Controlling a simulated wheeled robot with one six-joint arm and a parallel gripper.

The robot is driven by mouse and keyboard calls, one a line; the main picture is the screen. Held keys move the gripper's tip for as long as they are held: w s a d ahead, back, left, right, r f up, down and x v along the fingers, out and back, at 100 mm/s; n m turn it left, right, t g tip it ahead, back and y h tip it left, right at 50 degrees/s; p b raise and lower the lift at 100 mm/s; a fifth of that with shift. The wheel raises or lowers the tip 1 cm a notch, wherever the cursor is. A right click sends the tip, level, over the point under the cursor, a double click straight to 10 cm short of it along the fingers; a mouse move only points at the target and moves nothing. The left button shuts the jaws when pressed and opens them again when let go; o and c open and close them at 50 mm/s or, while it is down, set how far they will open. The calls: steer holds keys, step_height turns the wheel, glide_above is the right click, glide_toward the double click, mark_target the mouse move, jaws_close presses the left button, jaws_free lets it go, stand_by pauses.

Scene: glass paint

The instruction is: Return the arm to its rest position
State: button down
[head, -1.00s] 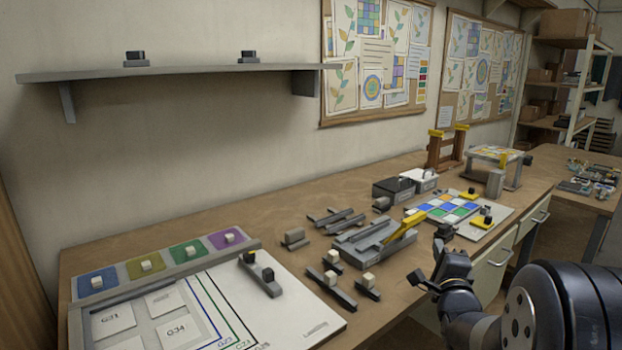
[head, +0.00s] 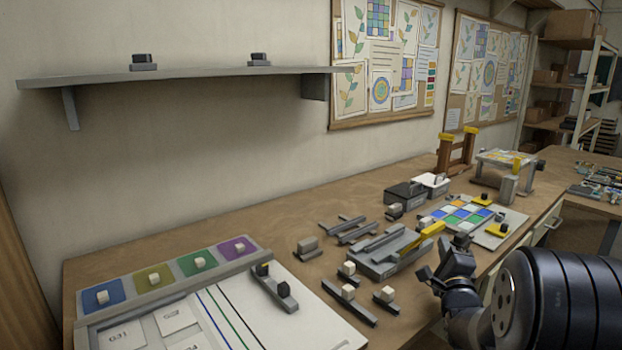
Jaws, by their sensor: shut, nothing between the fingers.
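My gripper (head: 452,258) is at the lower right in the head view, at the front edge of the workbench (head: 290,215). It is shut and holds nothing. Its fingers are small and dark here. It shows close to the grey fixture with a yellow handle (head: 384,252), with bench surface around it. I cannot tell the exact gap between them. My dark arm fills the lower right corner and hides part of the bench front and drawers.
A white board with colored lines (head: 250,310) and a strip of colored pads (head: 168,272) lie at the left. A colored tile grid (head: 460,213) lies farther right. Small blocks on bars (head: 348,292) stand near the front. A shelf (head: 200,77) hangs above. The rear left bench is clear.

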steer(key=f, duration=0.1)
steer(key=f+m+t+h+b, duration=0.1)
steer(key=s+f+m, duration=0.1)
steer(key=shift+d+b, duration=0.35)
steer(key=shift+d, duration=0.05)
steer(key=d+f+b+v, duration=0.1)
steer(key=d+b+v, duration=0.1)
steer(key=v, duration=1)
steer(key=shift+s+d, duration=0.2)
steer(key=shift+d, duration=0.05)
steer(key=shift+a+f, duration=0.1)
steer(key=shift+a, duration=0.05)
